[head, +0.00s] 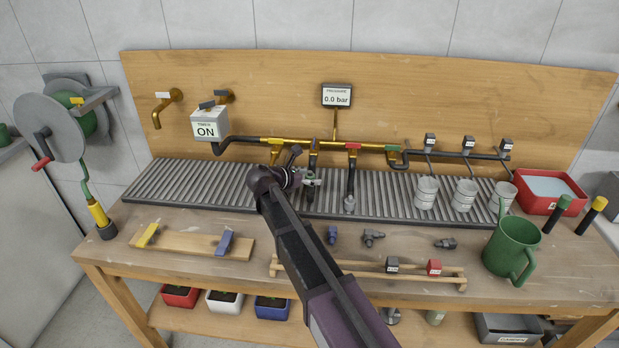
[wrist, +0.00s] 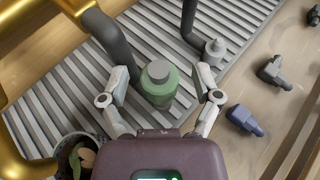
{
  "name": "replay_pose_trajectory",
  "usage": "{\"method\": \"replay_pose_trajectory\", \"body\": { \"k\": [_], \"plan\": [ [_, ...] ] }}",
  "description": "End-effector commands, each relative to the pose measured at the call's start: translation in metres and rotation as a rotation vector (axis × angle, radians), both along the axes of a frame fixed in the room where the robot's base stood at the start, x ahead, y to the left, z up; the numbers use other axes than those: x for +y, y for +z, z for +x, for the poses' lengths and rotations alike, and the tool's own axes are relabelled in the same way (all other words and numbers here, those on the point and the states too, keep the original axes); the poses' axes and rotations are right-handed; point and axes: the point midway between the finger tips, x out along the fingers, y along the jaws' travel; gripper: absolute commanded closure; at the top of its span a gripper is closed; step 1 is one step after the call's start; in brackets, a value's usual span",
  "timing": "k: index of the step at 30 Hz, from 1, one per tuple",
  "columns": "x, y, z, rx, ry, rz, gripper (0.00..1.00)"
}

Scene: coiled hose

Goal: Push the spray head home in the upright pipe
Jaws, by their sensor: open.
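My gripper (head: 308,181) is over the slatted grey rack near the middle of the bench. In the wrist view my gripper (wrist: 162,82) is open, one finger on each side of a green cylinder with a grey top (wrist: 159,84). This looks like the spray head, but I cannot be sure. I cannot tell whether the fingers touch it. Its lower end and any upright pipe under it are hidden. A dark pipe (wrist: 112,40) comes down just left of it. Another dark pipe (head: 351,178) ends in a grey fitting (head: 349,203), to the right.
A brass pipe (head: 280,141) runs behind the gripper along the wooden backboard. Small loose fittings, one blue (head: 332,234) and one grey (head: 373,238), lie in front of the rack (head: 190,182). Metal cups (head: 427,193) and a green watering can (head: 512,251) stand to the right.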

Motion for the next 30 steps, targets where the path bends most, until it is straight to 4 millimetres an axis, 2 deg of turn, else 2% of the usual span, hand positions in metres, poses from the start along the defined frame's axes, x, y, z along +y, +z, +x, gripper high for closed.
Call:
{"method": "replay_pose_trajectory", "body": {
  "k": [11,30],
  "plan": [
    [0.001,0.013,0.0,-0.001,0.0,-0.001,0.19],
    [0.0,0.065,0.0,-0.001,0.0,-0.001,0.19]
  ]
}}
